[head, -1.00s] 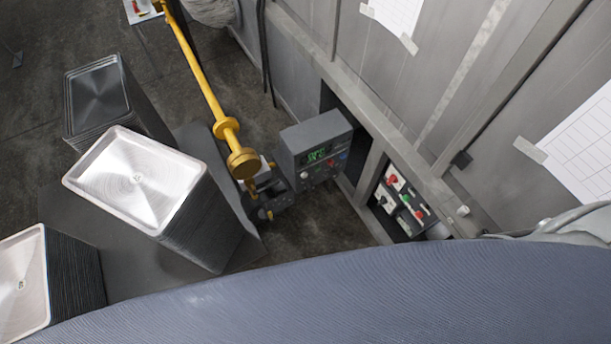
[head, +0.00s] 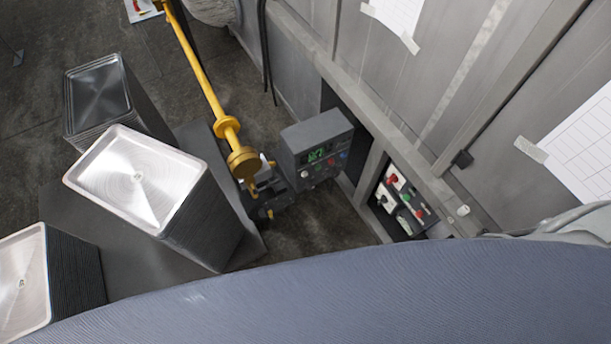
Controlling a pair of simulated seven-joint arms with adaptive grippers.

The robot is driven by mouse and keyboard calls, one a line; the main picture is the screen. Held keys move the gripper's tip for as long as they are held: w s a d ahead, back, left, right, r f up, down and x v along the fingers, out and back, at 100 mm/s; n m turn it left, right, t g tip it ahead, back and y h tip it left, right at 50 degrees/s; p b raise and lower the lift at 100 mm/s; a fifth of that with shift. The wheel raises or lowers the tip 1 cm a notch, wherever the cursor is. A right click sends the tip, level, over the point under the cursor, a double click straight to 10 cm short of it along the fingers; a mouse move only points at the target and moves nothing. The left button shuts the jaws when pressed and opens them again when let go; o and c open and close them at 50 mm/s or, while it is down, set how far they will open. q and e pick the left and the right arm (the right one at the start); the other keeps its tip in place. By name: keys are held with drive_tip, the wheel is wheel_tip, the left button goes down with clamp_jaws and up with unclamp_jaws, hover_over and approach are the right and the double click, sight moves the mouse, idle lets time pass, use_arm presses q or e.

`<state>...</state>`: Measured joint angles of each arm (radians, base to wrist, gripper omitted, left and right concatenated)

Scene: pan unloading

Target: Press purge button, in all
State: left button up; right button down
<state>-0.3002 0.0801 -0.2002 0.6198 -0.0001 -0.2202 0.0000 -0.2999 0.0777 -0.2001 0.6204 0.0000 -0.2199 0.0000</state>
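Lower right, a switch panel (head: 403,203) set in the wall holds red, green and white controls. The labels are too small to read, so I cannot tell which control is the purge button. Neither of my grippers shows in the head view, and nothing is seen touching the controls.
Stacks of metal trays (head: 137,178) stand at the left on a dark base. A yellow pole (head: 198,75) runs down to a dark mechanism (head: 265,195) beside the control box. A large blue-grey curved surface (head: 330,295) fills the bottom. Dark floor shows between.

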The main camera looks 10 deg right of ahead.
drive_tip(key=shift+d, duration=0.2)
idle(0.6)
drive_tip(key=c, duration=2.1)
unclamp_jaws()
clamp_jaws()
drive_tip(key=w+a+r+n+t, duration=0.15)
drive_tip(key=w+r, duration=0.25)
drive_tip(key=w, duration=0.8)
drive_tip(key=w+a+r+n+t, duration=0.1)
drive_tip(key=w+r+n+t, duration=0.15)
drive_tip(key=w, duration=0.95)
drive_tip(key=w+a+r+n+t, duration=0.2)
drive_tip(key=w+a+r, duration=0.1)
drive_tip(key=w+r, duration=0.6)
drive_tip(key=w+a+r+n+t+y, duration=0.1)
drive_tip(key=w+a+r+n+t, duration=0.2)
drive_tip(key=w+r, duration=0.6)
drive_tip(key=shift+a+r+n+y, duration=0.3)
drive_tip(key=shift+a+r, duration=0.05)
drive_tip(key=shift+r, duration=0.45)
